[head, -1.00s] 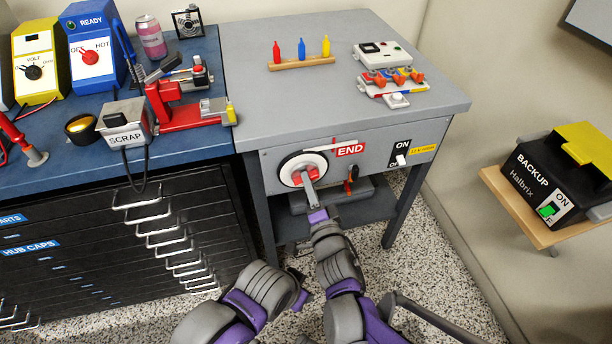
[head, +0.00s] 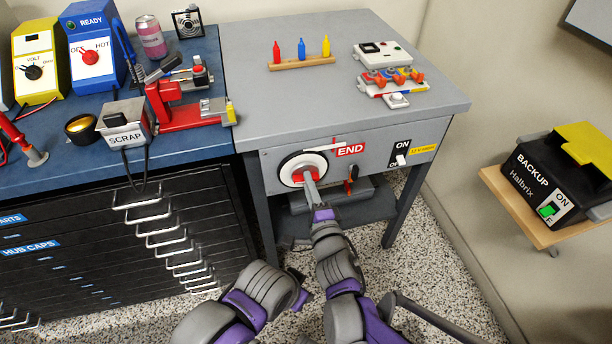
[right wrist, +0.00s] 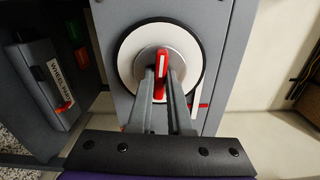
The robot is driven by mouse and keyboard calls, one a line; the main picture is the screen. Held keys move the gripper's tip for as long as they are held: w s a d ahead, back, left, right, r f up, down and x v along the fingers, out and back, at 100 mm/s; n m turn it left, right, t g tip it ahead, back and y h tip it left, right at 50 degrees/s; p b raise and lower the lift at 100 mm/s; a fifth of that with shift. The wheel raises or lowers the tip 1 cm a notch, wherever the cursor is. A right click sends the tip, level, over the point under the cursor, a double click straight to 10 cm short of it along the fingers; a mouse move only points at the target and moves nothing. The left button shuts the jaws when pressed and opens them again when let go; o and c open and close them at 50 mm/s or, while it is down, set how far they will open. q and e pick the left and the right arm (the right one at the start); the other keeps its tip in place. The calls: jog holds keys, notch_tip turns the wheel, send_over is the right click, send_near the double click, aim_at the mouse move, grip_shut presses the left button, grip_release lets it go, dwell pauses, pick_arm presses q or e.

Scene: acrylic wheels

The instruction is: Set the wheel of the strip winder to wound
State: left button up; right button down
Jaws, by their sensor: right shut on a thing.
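The strip winder's wheel (head: 288,167) is a white disc with a dark rim on the front of the grey cabinet. It has a red grip bar at its hub, seen in the right wrist view (right wrist: 161,67). My right gripper (head: 309,182) reaches up to the hub, and its two fingers (right wrist: 160,92) are shut on the red bar, which stands nearly upright in the wrist view. A thin pale strip (head: 322,148) runs from the wheel toward the red END label (head: 350,150). I cannot make out my left gripper.
A grey box (head: 330,196) stands on the shelf below. Drawers with protruding handles (head: 165,240) are to the left.

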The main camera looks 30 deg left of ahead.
jog(key=m, duration=0.4)
jog(key=shift+m, duration=0.3)
jog(key=c, duration=0.7)
grip_release()
jog(key=v, duration=0.7)
jog(key=shift+s, duration=0.1)
